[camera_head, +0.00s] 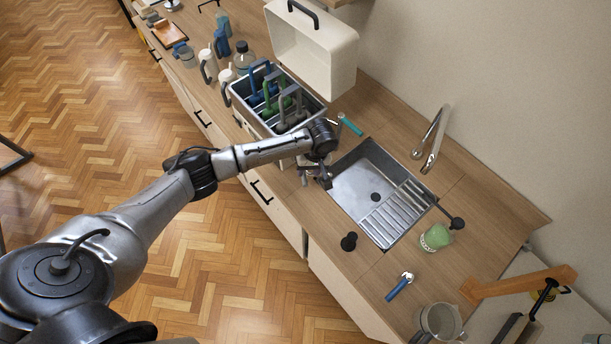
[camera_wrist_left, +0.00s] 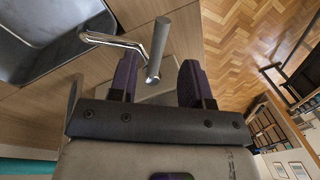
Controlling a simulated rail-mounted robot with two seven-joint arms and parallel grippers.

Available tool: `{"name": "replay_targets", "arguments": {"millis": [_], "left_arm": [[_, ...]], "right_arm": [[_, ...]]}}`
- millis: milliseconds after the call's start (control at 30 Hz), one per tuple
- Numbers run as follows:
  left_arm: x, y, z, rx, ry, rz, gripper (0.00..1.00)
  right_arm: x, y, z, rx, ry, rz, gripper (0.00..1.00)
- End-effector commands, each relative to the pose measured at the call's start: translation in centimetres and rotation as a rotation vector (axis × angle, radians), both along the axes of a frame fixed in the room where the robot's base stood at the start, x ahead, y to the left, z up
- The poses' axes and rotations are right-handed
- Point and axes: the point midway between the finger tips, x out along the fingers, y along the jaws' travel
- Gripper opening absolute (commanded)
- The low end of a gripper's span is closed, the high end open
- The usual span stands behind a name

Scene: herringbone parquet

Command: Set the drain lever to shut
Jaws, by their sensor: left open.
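The steel sink (camera_head: 350,188) is set into the wooden counter, with a dark drain in its basin and a ribbed draining area. Its edge also shows in the left wrist view (camera_wrist_left: 48,42). My left gripper (camera_head: 314,178) is at the sink's left edge, over the counter. In the left wrist view its dark purple fingers (camera_wrist_left: 158,82) are open. A grey cylindrical handle on a bent chrome rod, apparently the drain lever (camera_wrist_left: 160,45), stands in line with the gap between them; contact cannot be told. In the head view my gripper mostly hides this spot. My right gripper is not in view.
A chrome faucet (camera_head: 434,140) stands behind the sink. A black stopper (camera_head: 349,242), green jar (camera_head: 436,237), blue-handled tool (camera_head: 399,287) and steel pot (camera_head: 440,322) lie near its front and right. A grey divided caddy (camera_head: 312,107) stands left of the sink.

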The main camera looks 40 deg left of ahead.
Motion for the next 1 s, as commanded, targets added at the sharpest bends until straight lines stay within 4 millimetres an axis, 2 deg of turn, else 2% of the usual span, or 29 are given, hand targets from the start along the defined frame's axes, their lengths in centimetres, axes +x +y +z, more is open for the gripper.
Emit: {"name": "replay_targets", "arguments": {"millis": [100, 300, 500, 800, 1000], "left_arm": [[-0.3, 0.2, -1.8, 0.001, 0.001, 0.001, 0.44], [-0.6, 0.5, -3.9, 0.000, 0.001, -0.001, 0.44], [-0.7, 0.6, -4.7, 0.001, -0.001, -0.001, 0.44], [-0.7, 0.6, -4.8, 0.001, -0.001, -0.001, 0.44], [-0.7, 0.6, -4.8, 0.000, -0.001, -0.001, 0.26]], "right_arm": [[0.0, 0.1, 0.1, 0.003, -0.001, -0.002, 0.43], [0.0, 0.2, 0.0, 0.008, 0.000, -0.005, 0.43], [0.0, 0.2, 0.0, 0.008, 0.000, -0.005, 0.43], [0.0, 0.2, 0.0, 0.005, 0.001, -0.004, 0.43], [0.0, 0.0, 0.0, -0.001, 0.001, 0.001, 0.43]]}}
